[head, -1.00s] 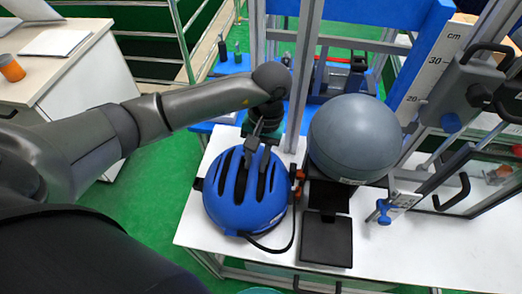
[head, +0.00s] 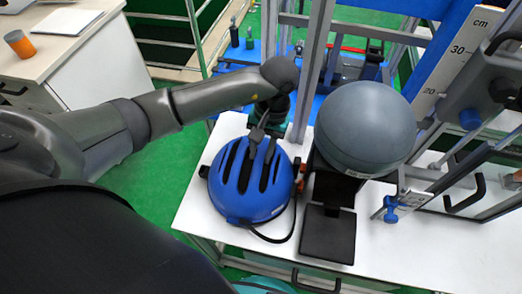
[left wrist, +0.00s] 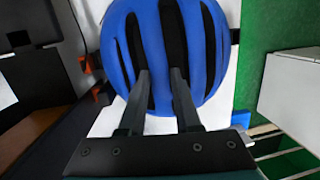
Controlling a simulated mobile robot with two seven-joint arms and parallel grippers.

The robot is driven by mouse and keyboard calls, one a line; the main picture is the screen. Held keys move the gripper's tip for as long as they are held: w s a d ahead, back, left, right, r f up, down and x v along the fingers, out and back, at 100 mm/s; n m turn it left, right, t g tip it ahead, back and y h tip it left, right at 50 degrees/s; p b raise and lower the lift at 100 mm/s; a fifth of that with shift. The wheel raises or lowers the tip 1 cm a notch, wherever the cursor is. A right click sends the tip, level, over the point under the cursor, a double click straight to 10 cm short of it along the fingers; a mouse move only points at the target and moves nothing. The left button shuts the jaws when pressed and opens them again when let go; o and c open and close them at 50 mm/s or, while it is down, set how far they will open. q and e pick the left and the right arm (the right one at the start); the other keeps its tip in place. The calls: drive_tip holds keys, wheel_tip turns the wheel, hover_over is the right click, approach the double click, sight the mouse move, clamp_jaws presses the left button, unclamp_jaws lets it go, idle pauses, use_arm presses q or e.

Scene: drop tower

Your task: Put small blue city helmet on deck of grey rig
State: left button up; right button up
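The small blue city helmet (head: 235,203) sits dome up on the white table, with dark vent slots and a black strap trailing to its right. My left gripper (head: 262,153) is over the far part of its dome. In the left wrist view the helmet (left wrist: 207,85) fills the top middle. The two fingers (left wrist: 160,75) are apart there, with a blue rib between their tips; contact is unclear. The grey rig's upright (head: 312,75) stands right of the helmet. A black flat plate (head: 328,235) lies at its front, possibly the deck. My right gripper is out of view.
A large grey ball (head: 365,130) sits just right of the upright. A centimetre scale (head: 450,60) and clamps stand further right. White table surface (head: 400,255) is bare at front right. A desk with an orange-banded cup (head: 20,44) is far left.

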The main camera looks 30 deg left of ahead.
use_arm(q)
drive_tip(key=o, duration=0.4)
drive_tip(key=r, duration=0.4)
drive_tip(key=w+r+p, duration=0.1)
drive_tip(key=r, duration=0.3)
drive_tip(key=w+d+r, duration=0.1)
drive_tip(key=r, duration=0.3)
